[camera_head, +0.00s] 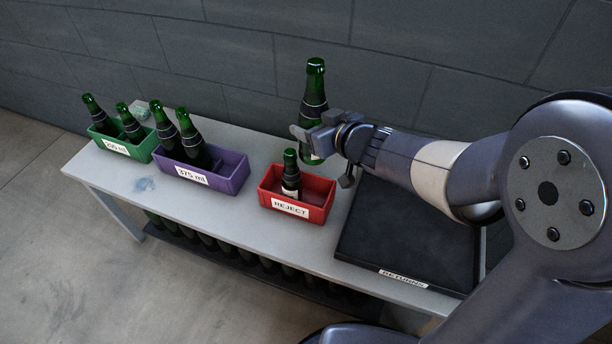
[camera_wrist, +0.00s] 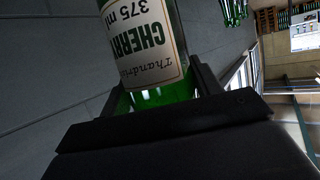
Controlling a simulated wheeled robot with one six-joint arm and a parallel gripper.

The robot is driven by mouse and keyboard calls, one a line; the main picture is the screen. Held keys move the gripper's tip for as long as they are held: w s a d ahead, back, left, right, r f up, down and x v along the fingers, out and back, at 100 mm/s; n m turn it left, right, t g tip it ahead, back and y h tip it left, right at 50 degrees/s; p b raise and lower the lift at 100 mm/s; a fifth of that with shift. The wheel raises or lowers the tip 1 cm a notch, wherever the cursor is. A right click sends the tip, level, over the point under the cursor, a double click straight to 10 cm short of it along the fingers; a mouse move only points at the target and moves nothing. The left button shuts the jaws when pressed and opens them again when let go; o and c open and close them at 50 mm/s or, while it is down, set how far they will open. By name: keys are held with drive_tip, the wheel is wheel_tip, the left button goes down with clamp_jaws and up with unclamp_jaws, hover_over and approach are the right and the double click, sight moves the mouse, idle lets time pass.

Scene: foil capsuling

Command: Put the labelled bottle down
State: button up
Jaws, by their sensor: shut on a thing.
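The labelled bottle is a green bottle (camera_head: 315,85) with a dark collar, upright in the head view. In the wrist view its cream label (camera_wrist: 143,45) reads "CHERRY" and "375 ml". My gripper (camera_head: 318,135) is shut on it low on its body, and holds it above the back of the red REJECT bin. The gripper's dark jaws (camera_wrist: 165,100) flank the bottle in the wrist view.
The red REJECT bin (camera_head: 318,217) holds a small bottle (camera_head: 291,178). The purple 375 ml bin (camera_head: 232,184) and green 250 ml bin (camera_head: 146,153) each hold two bottles. A black RETURNS tray (camera_head: 400,235) lies at right. The grey bench (camera_head: 255,240) has bare room between bins.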

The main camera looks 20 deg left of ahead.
sight(313, 157)
wheel_tip(313, 157, down, 9)
drive_tip(key=b, duration=0.5)
drive_tip(key=shift+f, duration=0.1)
drive_tip(key=shift+f, duration=0.35)
drive_tip(key=o, duration=1.3)
drive_tip(key=shift+r, duration=0.2)
drive_tip(key=p+v, duration=0.4)
drive_tip(key=v, duration=0.8)
drive_tip(key=shift+r, duration=0.2)
